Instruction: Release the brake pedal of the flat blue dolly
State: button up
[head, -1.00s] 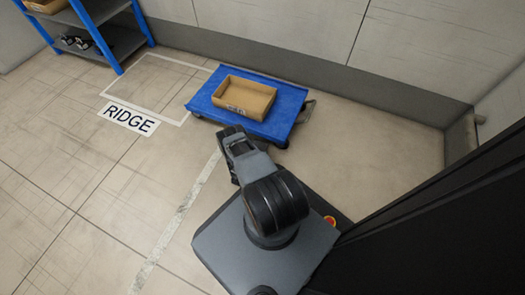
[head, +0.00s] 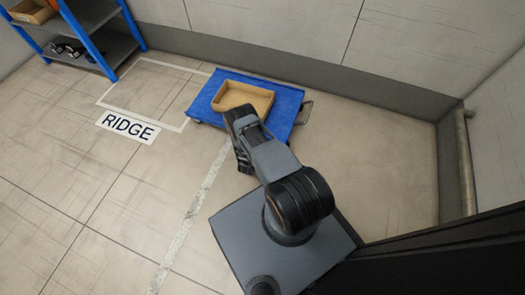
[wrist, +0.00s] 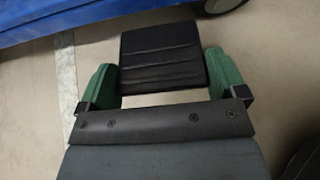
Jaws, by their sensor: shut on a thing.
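The flat blue dolly (head: 288,112) stands by the back wall and carries a shallow tan crate (head: 256,89). A strip of its blue deck edge (wrist: 60,22) and a wheel (wrist: 217,4) cross the top of the wrist view. Below them is a black ribbed brake pedal (wrist: 160,52). My gripper (wrist: 162,78) has its green fingers on either side of the pedal's near part and is shut on it. In the head view my gripper (head: 243,158) is low at the dolly's near side, and my arm hides the pedal and part of the crate's near side.
A floor outline (head: 112,90) lies left of the dolly, with a RIDGE label (head: 128,127) in front. A blue shelf (head: 108,50) stands at the upper left. The wall (head: 380,95) runs close behind the dolly. The floor at the left is clear.

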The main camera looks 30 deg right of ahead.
dwell(0.3)
jog(key=o, duration=1)
jog(key=p+v, duration=0.5)
jog(key=v, duration=0.8)
jog(key=shift+s+a+r, duration=0.25)
